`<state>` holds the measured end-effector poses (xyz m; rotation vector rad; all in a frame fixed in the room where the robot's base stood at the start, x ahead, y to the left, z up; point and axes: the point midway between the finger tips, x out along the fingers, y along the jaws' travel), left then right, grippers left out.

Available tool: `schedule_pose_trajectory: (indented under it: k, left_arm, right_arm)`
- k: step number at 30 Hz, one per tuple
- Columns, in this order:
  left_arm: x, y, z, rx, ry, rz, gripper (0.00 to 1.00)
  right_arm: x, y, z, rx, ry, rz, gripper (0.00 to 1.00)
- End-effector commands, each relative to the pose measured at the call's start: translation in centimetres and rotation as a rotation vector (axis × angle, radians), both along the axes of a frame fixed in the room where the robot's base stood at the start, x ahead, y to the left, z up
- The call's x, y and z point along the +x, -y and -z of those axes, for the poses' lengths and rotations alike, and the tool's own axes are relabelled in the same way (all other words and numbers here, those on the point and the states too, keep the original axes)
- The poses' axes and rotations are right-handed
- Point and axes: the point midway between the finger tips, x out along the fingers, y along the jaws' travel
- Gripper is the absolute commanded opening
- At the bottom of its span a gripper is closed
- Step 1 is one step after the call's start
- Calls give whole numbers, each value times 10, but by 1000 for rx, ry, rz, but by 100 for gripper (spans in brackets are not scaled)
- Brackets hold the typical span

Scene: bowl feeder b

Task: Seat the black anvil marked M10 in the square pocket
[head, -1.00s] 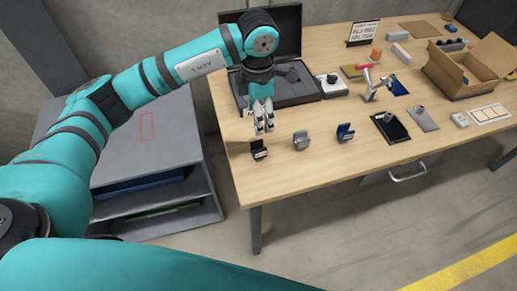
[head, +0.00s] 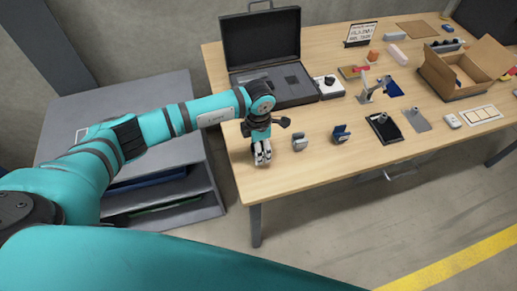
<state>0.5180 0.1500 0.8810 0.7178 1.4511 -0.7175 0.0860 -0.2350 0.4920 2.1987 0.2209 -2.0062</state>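My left gripper (head: 262,157) points down at the near left of the table, at the left end of a row of small anvils. It is where the black anvil stood a second ago; the fingers now hide that anvil, and I cannot tell whether they are closed on it. A grey anvil (head: 299,142) and a dark blue anvil (head: 341,134) stand to its right. An open black case (head: 312,97) lies behind, with dark recesses in its grey foam; I cannot tell which pocket is the square one. No M10 marking is legible. My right gripper is not in view.
A white box with a black knob (head: 328,87) stands by the case. A metal stand (head: 370,88), a black tray (head: 384,129) and an open cardboard box (head: 466,72) lie to the right.

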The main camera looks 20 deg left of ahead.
Motion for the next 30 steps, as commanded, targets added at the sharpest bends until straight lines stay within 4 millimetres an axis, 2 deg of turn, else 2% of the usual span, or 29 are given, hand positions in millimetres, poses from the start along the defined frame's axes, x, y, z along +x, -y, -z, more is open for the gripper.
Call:
schedule_pose_trajectory:
  k: [6, 7, 21, 30]
  left_arm:
    - [0, 0, 1, 0, 1, 0, 65]
    - [0, 0, 1, 0, 1, 0, 63]
    - [0, 0, 1, -1, 1, -1, 1]
    - [1, 0, 0, -2, 3, -1, 0]
  right_arm:
    - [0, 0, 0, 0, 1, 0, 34]
    - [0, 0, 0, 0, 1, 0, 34]
    - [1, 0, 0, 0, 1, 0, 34]
    - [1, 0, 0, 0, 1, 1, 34]
